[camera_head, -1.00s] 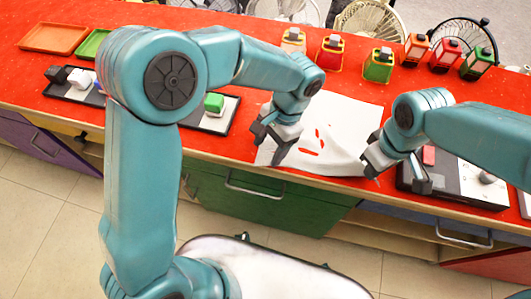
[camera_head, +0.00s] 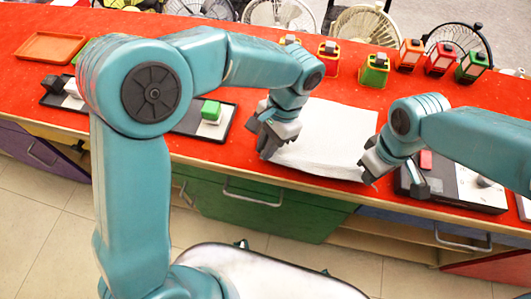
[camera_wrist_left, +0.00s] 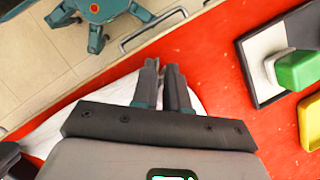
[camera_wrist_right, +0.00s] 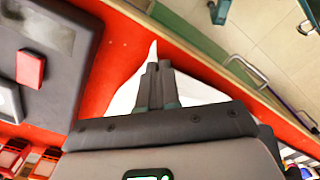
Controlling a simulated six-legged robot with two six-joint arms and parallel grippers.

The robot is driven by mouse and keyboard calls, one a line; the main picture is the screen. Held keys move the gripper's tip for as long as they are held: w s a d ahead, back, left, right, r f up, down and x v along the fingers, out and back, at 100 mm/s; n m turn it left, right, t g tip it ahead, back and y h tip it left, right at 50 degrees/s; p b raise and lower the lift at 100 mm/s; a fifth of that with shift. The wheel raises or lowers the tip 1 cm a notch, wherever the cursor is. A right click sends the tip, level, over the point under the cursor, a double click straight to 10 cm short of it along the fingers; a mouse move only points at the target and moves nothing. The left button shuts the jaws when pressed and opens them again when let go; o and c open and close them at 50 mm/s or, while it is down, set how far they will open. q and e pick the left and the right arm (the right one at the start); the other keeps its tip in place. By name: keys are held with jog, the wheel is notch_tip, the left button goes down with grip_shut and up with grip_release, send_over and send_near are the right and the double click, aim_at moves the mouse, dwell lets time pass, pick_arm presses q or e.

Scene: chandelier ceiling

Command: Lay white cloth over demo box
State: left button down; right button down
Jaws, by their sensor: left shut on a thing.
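The white cloth (camera_head: 325,135) lies between my two grippers over the front part of the red counter, with its near edge close to the counter's front edge. My left gripper (camera_head: 260,141) is shut on its near left corner; the cloth also shows beside the fingers in the left wrist view (camera_wrist_left: 122,90). My right gripper (camera_head: 370,178) is at the near right corner. In the right wrist view its fingers (camera_wrist_right: 159,66) are close together, with a cloth tip (camera_wrist_right: 153,50) sticking out past them. A dark box with a white panel (camera_head: 466,183) sits right of the cloth; I cannot tell whether it is the demo box.
A dark tray with a green block (camera_head: 211,111) lies left of the cloth. Several small coloured lanterns (camera_head: 376,70) stand along the back. An orange tray (camera_head: 50,47) is at the far left. Drawers with handles (camera_head: 252,191) are below the counter's front edge.

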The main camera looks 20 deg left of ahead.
pick_arm(q)
jog(key=shift+s+r, duration=0.1)
jog(key=shift+r, duration=0.65)
pick_arm(e)
jog(key=shift+s, duration=0.1)
